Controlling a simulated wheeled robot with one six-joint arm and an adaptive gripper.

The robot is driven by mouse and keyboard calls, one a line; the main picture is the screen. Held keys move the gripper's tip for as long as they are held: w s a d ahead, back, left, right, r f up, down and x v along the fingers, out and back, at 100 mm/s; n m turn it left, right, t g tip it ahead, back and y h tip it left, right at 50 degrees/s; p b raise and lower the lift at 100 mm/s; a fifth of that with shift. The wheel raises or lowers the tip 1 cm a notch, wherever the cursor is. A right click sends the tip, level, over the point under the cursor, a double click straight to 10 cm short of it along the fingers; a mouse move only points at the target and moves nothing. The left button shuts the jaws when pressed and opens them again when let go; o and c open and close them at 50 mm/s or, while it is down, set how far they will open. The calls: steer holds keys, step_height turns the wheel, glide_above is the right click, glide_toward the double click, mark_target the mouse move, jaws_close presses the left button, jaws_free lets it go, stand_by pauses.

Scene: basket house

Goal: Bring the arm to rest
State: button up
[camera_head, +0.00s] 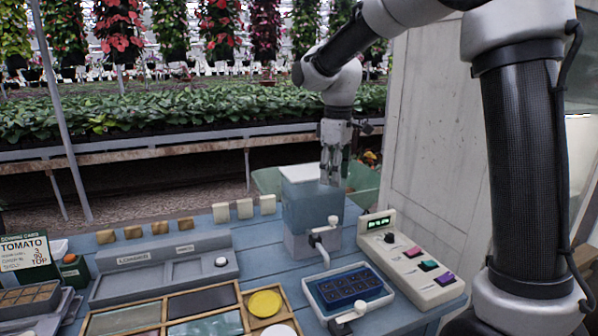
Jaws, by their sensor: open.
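My gripper (331,172) points down at the end of my arm. It is open and appears empty. In the picture it overlaps the right part of a blue-grey box (308,212) with a pale top, at the back of the blue table (262,262). I cannot tell whether the fingertips touch the box or stay apart from it.
A control panel (412,262) with coloured buttons stands at the right. A white tray (348,292) with a dark blue seed plate is in front. A wooden divided tray (240,300), a grey labelled stand (162,266) and a tomato card (28,255) are left. A pale wall (437,130) rises behind my arm.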

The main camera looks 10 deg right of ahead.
steer(key=s+d+r+m+t, duration=0.1)
steer(key=s+d+m, duration=0.4)
steer(key=s, duration=0.8)
steer(key=s+d+r+m+t, duration=0.1)
steer(key=s+d+m+t, duration=0.2)
steer(key=s+d, duration=0.6)
steer(key=shift+s+d+m, duration=0.4)
steer(key=shift+s+m, duration=0.8)
steer(key=shift+s, duration=1.4)
